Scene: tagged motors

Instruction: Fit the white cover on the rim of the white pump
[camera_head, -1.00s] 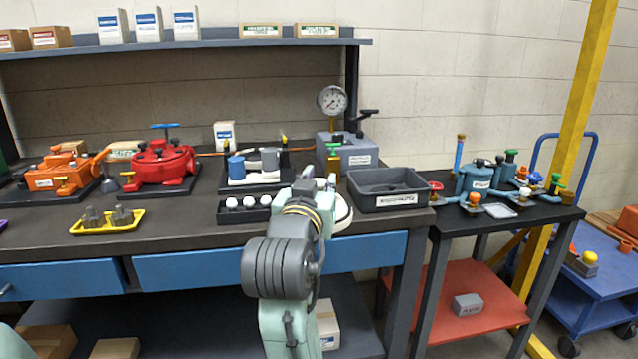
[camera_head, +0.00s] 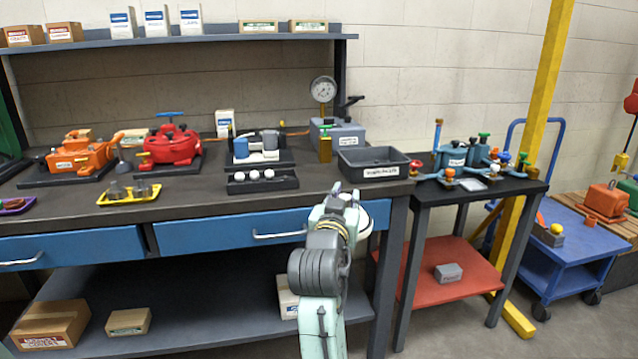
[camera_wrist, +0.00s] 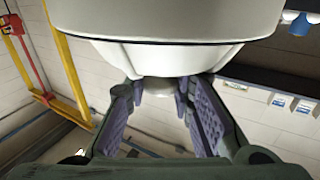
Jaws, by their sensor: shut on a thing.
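My gripper (camera_wrist: 166,97) is shut on the small knob of a white round cover (camera_wrist: 165,56), which fills the top of the wrist view. In the head view the cover (camera_head: 367,222) shows only in part, beside my wrist at the right front of the bench. Most of my gripper is hidden there by my own arm. A red pump (camera_head: 172,148) and an orange pump (camera_head: 80,155) stand on the bench, and a teal pump (camera_head: 456,157) stands on the black side table.
The dark workbench (camera_head: 205,196) has a grey bin (camera_head: 378,163), a gauge unit (camera_head: 340,134), a yellow tray (camera_head: 128,195) and a black block with white knobs (camera_head: 263,181). A yellow post (camera_head: 541,120) and a blue cart (camera_head: 572,240) stand right. Bench front edge is near my arm.

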